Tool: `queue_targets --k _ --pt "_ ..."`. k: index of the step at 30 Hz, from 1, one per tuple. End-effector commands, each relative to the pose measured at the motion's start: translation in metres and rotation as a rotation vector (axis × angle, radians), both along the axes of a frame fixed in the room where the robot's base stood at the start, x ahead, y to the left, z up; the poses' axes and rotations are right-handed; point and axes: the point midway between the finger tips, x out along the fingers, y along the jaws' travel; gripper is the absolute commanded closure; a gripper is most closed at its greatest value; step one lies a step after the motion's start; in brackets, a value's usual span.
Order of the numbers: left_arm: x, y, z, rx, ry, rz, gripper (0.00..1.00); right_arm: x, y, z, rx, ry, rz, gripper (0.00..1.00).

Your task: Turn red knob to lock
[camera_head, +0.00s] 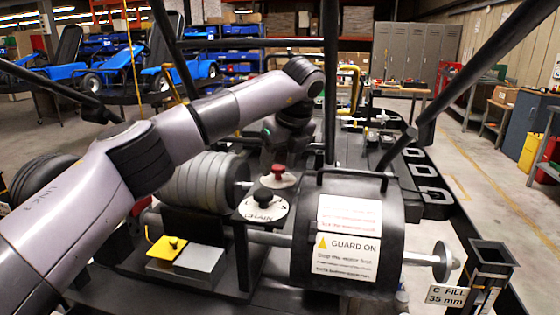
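The red knob (278,169) stands on a pale round plate in the middle of the kart stand, just behind a black knob (264,195) on a white plate marked CHAIN. My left arm reaches in from the left, and its wrist bends down behind the knobs. My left gripper (274,138) is dark and small, just above and behind the red knob. Its fingers blend into the dark parts around it, so its opening and any contact with the knob cannot be made out. I do not see my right gripper.
A black drum guard (300,240) with a GUARD ON label stands right of the knobs. A ribbed grey cylinder (200,182) lies to the left, with a yellow block (166,249) in front. Dark frame bars cross above. An open square post (490,258) stands at right.

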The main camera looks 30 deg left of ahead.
Motion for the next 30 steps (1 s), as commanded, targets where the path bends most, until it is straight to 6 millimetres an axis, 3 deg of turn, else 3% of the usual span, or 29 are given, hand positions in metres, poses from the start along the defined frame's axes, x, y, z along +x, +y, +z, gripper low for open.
queue_targets --k 8,21,30 --pt "0.0 -0.001 0.002 -0.001 0.001 -0.001 0.41 0.0 0.0 0.0 0.0 0.0 0.0 0.57" --pt "-0.012 -0.021 0.059 -0.001 -0.002 -0.001 0.41 0.0 0.0 -0.005 0.0 0.0 0.0 0.57" --pt "-0.014 -0.024 0.066 -0.001 0.001 0.0 0.41 0.0 0.0 -0.005 0.0 0.0 0.0 0.57"
